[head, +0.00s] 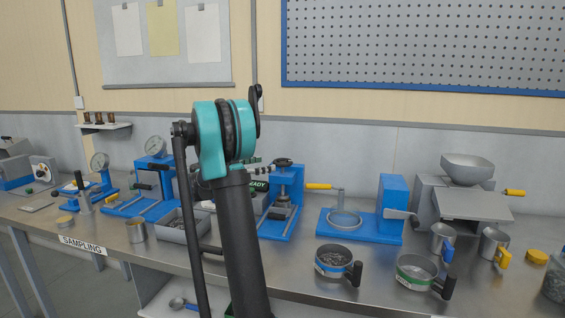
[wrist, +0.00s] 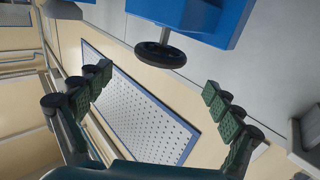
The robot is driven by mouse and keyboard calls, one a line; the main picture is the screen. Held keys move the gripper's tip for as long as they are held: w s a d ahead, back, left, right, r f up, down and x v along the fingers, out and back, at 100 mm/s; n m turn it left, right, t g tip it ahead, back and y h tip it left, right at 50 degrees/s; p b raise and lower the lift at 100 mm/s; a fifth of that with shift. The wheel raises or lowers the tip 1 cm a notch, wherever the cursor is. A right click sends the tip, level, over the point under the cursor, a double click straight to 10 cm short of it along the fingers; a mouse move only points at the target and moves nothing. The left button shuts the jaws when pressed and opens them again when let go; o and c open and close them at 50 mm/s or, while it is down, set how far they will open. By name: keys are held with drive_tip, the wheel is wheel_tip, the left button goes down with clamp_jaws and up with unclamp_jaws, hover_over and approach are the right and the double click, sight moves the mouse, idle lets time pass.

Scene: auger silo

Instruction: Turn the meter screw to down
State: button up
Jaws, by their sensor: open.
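A blue screw stand (head: 281,219) with a black handwheel (head: 283,162) on top stands on the bench, right of my arm. I cannot tell for certain that this is the meter screw. In the wrist view a black wheel (wrist: 160,55) on a short grey shaft sticks out from a blue body (wrist: 197,18). My gripper (wrist: 158,80) is open, with green padded fingers spread wide and nothing between the pads. The wheel lies beyond the fingers, apart from them. In the head view my gripper (head: 263,165) is partly hidden behind my arm, close to the handwheel.
A READY sign (head: 258,186) is partly hidden by my arm. A blue stand with a ring (head: 345,220) and a grey hopper machine (head: 467,190) stand to the right. Pans (head: 338,262) and cups sit at the front edge. Gauge presses (head: 155,170) stand left.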

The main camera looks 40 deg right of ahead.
sight(283, 160)
drive_tip(key=d, duration=0.8)
drive_tip(key=shift+s+d, duration=0.1)
drive_tip(key=shift+s, duration=0.25)
drive_tip(key=shift+c, duration=0.6)
drive_tip(key=c, duration=1)
drive_tip(key=shift+c, duration=0.2)
